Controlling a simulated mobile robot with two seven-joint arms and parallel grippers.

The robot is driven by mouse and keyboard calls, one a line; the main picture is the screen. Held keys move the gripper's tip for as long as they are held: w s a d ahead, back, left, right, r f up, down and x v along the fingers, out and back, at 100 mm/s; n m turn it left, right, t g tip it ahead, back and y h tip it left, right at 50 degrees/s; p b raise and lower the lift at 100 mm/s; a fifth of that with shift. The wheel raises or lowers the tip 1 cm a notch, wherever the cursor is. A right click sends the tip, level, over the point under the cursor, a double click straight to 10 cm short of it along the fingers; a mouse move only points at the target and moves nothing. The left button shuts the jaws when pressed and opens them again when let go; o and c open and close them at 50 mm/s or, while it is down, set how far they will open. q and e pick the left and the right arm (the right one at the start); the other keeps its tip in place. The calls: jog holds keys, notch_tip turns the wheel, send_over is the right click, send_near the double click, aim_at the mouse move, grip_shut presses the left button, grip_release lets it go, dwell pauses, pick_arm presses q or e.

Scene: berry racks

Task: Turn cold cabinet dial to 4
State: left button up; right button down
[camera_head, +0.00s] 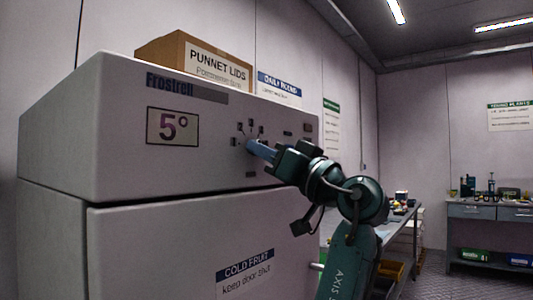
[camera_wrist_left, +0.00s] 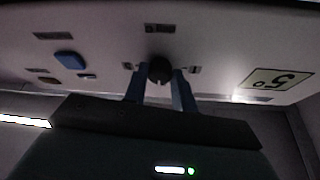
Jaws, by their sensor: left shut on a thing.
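The cold cabinet (camera_head: 60,140) is a white box with a "Frostrell" label and a display (camera_head: 172,127) reading 5°. The display also shows upside down in the left wrist view (camera_wrist_left: 275,82). My left gripper (camera_head: 258,150) reaches the front panel from the right. In the left wrist view its two blue fingers (camera_wrist_left: 160,78) sit on either side of a small dark round dial (camera_wrist_left: 159,68) and are shut on it. In the head view the gripper mostly hides the dial. Small dark marks surround it, too small to read. My right gripper is not in view.
A cardboard box marked "PUNNET LIDS" (camera_head: 180,52) stands on the cabinet top. A blue piece (camera_wrist_left: 70,60) sits on the panel near the dial. The cabinet door (camera_head: 150,250) below is closed. A workbench (camera_head: 490,211) stands at the back right, with open floor before it.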

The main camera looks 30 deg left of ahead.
pick_arm(q)
jog(key=shift+m, duration=0.4)
jog(key=shift+s+r+m+t+h+p, duration=0.1)
jog(key=shift+m+t+h+p, duration=0.5)
jog(key=shift+m, duration=1)
jog(key=shift+s+r+m+t+h+p, duration=0.1)
jog(key=shift+m+t+h+p, duration=0.25)
jog(key=shift+m+t+p, duration=0.85)
jog(key=shift+s+m+t+h+p, duration=0.15)
jog(key=shift+m+h+p, duration=0.25)
jog(key=shift+m, duration=1.6)
jog(key=o, duration=1)
jog(key=b+v, duration=0.2)
jog(key=v, duration=1.1)
jog(key=shift+s, duration=0.1)
